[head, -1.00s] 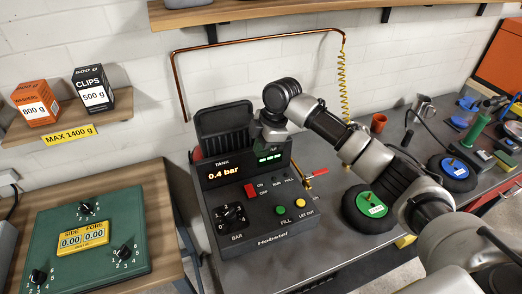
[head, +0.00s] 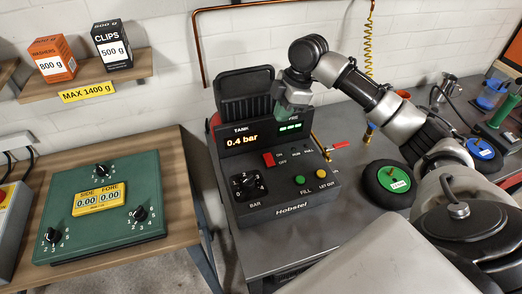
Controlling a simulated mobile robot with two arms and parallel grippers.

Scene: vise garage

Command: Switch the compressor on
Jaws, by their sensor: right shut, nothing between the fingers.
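The compressor (head: 315,206) is a dark box on the grey bench in the head view. Its display (head: 242,141) is lit and reads 0.4 bar under TANK, with green bars at the right. A red switch (head: 268,159) sits below the display, beside small ON and OFF labels; I cannot tell which way it is set. My right gripper (head: 285,113) is shut and empty. It hangs at the upper right of the display, above and behind the switch in the picture. Its fingertips are hard to make out. My left gripper is out of view.
The front panel also has a black BAR knob (head: 248,184), a green FILL button (head: 300,180) and a yellow LET OUT button (head: 321,174). A red-handled valve (head: 334,145) and a wheel (head: 389,184) are at the right. A green gauge box (head: 90,222) lies on the wooden table.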

